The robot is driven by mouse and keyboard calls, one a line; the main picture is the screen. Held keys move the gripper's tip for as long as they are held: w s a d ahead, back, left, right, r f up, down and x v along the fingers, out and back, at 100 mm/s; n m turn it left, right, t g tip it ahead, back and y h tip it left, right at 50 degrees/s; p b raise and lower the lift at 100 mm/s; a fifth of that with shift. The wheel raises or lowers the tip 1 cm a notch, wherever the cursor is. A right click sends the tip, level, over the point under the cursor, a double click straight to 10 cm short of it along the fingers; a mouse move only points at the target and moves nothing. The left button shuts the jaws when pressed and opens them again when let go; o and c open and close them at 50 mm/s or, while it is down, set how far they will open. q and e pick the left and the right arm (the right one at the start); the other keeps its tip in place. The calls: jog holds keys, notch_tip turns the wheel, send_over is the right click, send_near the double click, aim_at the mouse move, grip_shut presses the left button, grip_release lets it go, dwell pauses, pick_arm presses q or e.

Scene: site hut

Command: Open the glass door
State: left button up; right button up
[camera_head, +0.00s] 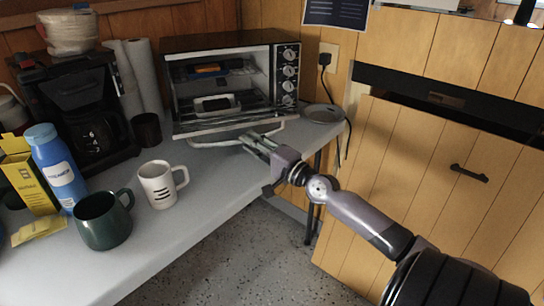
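The toaster oven (220,44) stands at the back of the grey counter. Its glass door (188,128) appears lowered at the front, with the pale bar handle (218,142) low and towards me. The inside shows, with a rack and small items in it. My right gripper (248,140) reaches in from the right at the handle's right part. Its two fingers look apart, with nothing seen between them. It overlaps the handle in the picture; I cannot tell whether it touches. My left gripper is not in view.
A coffee maker (90,110) and a dark cup (146,129) stand left of the oven. A white mug (158,186), green mug (103,222) and blue bottle (58,165) stand nearer. A round plate (322,114) lies right of the oven. Wooden panelling (420,170) bounds the right.

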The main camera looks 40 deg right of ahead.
jog(key=s+f, duration=0.1)
jog(key=s, duration=0.7)
jog(key=shift+s+d, duration=0.15)
jog(key=shift+d, duration=0.2)
dwell(0.4)
